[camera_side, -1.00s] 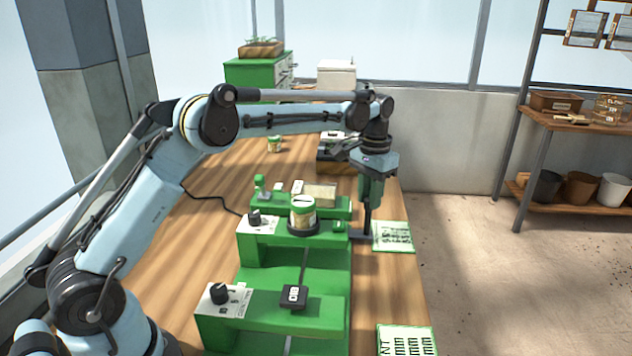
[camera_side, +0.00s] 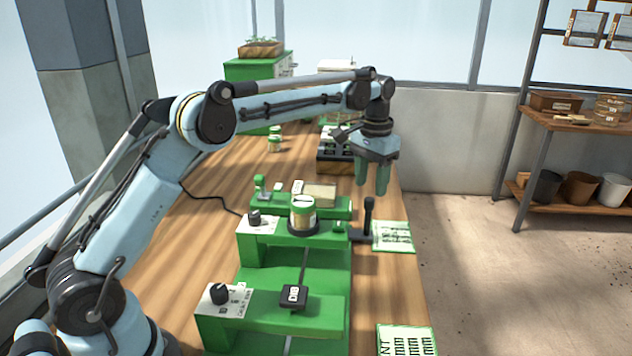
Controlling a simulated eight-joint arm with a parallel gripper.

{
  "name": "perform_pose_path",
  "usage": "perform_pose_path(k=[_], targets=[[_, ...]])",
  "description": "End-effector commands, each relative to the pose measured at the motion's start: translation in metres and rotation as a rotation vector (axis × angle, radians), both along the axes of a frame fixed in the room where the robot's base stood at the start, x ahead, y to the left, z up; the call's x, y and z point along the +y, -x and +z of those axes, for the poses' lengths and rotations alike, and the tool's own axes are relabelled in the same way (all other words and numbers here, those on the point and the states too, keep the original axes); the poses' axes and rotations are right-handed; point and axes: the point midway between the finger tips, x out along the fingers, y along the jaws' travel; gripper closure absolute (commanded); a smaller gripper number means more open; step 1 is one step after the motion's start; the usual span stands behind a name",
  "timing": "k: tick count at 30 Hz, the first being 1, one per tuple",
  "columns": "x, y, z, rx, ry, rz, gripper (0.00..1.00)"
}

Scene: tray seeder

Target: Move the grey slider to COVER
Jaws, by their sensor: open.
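The green tray seeder (camera_side: 300,262) stands on the wooden bench. A dark upright handle (camera_side: 369,213) on a flat bracket sticks out at its right side. I cannot tell for sure whether this handle is the grey slider, and no COVER marking is readable. My gripper (camera_side: 371,188) is open and empty, its two fingers pointing down just above the handle, apart from it. A black block (camera_side: 293,296) with a small white label sits over a slot on the seeder's near part. A jar with a green lid (camera_side: 302,213) stands in a black holder on the seeder.
Black knobs (camera_side: 220,293) sit on white panels at the seeder's left. Printed cards (camera_side: 393,236) lie along the bench's right edge. A dark tray (camera_side: 334,160) stands behind, left of my gripper. Another small jar (camera_side: 275,143) stands further back. Bare bench lies left of the seeder.

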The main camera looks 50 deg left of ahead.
Motion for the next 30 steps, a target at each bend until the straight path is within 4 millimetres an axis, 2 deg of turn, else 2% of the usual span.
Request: perform_pose_path(k=[6, 12, 21, 30], targets=[[0.0, 0.0, 0.037, -0.001, -0.001, 0.001, 0.49], [0.001, 0.0, 0.063, -0.001, -0.001, 0.001, 0.49], [0.001, 0.0, 0.082, -0.001, -0.001, 0.001, 0.49], [0.001, 0.0, 0.085, -0.001, -0.001, 0.001, 0.49]])
